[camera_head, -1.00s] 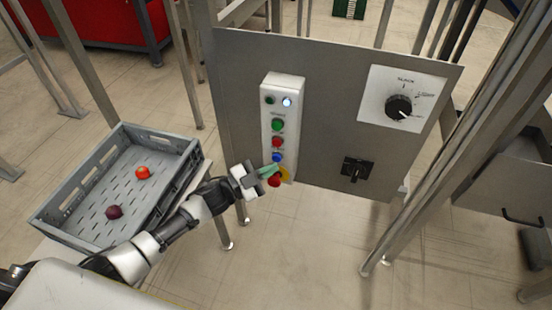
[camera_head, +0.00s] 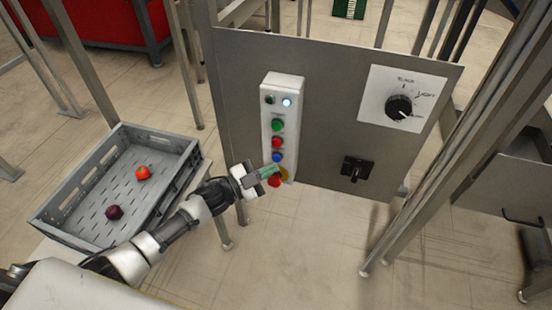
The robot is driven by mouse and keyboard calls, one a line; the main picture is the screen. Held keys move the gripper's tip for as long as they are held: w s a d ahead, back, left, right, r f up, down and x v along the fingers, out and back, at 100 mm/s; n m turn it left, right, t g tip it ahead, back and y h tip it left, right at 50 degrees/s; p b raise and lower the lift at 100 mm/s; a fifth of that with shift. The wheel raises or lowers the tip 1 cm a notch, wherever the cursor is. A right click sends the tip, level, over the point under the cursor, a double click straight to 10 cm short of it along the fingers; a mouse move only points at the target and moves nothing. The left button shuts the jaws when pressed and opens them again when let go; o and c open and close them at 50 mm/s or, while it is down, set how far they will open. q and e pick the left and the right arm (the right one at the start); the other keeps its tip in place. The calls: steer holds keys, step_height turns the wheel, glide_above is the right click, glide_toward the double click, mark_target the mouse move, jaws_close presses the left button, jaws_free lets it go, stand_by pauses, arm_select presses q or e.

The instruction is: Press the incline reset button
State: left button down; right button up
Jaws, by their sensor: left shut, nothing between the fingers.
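A white button box (camera_head: 283,97) is mounted upright on a grey metal panel. It carries a green button (camera_head: 278,125), a red button (camera_head: 277,143), a blue button (camera_head: 277,157) and, at the bottom, a red button on a yellow base (camera_head: 275,181). Two small round lamps sit at the top, the right one lit. The labels are too small to read. My left gripper (camera_head: 271,171) is shut and empty, with its greenish fingertips in front of the box's lower part, just below the blue button. I cannot tell whether it touches anything. My right gripper is not in view.
A grey crate (camera_head: 72,183) at the left holds a red round item (camera_head: 143,173) and a dark purple one (camera_head: 114,212). A dial plate (camera_head: 404,97) and a black switch (camera_head: 355,169) are on the panel's right. Metal posts stand right of it.

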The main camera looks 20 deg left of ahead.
arm_select(q)
steer(key=shift+w, duration=0.1)
steer(key=shift+w, duration=0.35)
steer(key=shift+w+b, duration=0.4)
stand_by(0.7)
steer(key=shift+r, duration=0.1)
steer(key=shift+s+p, duration=0.55)
steer(key=shift+s, duration=0.3)
